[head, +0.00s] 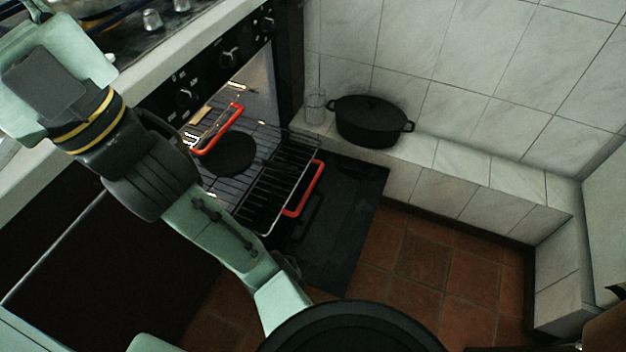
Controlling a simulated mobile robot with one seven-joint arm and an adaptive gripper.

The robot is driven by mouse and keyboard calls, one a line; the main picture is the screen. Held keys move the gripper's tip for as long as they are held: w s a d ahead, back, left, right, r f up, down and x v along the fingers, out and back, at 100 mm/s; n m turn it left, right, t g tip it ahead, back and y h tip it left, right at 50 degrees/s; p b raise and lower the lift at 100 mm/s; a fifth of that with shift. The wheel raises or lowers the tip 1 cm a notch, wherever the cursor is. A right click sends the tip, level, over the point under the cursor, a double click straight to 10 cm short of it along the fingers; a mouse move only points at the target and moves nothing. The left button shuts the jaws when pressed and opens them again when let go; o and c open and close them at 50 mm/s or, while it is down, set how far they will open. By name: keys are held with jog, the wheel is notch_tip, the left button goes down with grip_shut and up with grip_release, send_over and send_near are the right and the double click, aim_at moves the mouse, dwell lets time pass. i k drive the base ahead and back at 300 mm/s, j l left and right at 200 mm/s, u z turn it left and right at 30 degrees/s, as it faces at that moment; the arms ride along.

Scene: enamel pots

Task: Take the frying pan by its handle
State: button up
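A flat, round black pan (228,153) lies on a wire rack inside the open oven, right of my arm. I take it to be the frying pan. I cannot make out its handle; my arm covers the area to the pan's lower left. My arm crosses the left half of the head view, from the upper left to the bottom. I cannot pick out my gripper's fingers in this view.
The oven's wire racks (262,185) have red guards (304,190). The dark oven door (335,225) hangs open. A black lidded pot (372,122) and a clear glass (315,108) stand on the tiled ledge (470,172). The brown tiled floor (440,265) right of the door is clear.

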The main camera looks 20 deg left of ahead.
aim_at(233, 154)
jog(key=u, duration=1.05)
jog(key=j+z, duration=0.1)
jog(key=z, duration=0.3)
jog(key=i+j+z, duration=0.2)
jog(key=i+j, duration=0.15)
jog(key=j, duration=0.15)
